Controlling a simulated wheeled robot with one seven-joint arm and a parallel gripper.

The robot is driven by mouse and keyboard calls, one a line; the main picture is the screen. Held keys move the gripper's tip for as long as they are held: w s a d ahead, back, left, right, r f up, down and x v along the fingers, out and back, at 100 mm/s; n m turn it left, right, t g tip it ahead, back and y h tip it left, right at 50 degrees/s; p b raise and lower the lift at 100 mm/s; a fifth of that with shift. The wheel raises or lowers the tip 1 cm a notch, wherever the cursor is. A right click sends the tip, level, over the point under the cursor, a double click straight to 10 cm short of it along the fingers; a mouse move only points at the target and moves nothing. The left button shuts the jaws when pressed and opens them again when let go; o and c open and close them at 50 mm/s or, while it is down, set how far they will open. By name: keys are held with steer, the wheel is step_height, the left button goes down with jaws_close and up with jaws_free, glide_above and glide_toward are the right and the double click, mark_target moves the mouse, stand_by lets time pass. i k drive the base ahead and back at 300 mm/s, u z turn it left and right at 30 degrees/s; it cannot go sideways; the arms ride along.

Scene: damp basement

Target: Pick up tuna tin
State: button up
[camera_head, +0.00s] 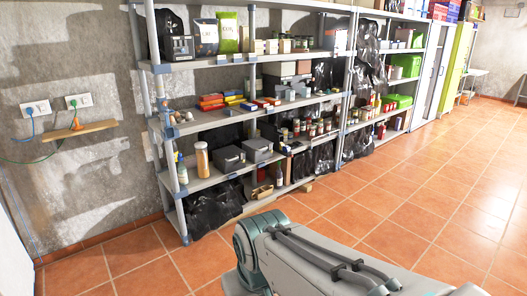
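I cannot pick out a tuna tin for certain at this size. Several small jars and tins (312,128) stand on a middle shelf of the grey shelving unit (205,124), and any tuna tin among them is too small to tell. My arm reaches across the bottom of the head view, in front of and below the shelves. My gripper is not in view, so what it holds does not show.
Colourful small boxes (212,101) line an upper shelf. Grey boxes (258,149) and a tall jar (202,160) sit lower, by black bags (213,205). A small wooden wall shelf (78,131) is at left. The tiled floor (420,190) at right is clear.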

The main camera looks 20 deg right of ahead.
mark_target(285, 149)
steer(key=z, duration=0.85)
steer(key=i, duration=1.75)
steer(key=z, duration=0.95)
steer(key=i, duration=1.7)
steer(key=u, duration=0.5)
steer(key=i, duration=1.75)
steer(key=u, duration=0.7)
steer(key=i, duration=0.6)
steer(key=u, duration=0.05)
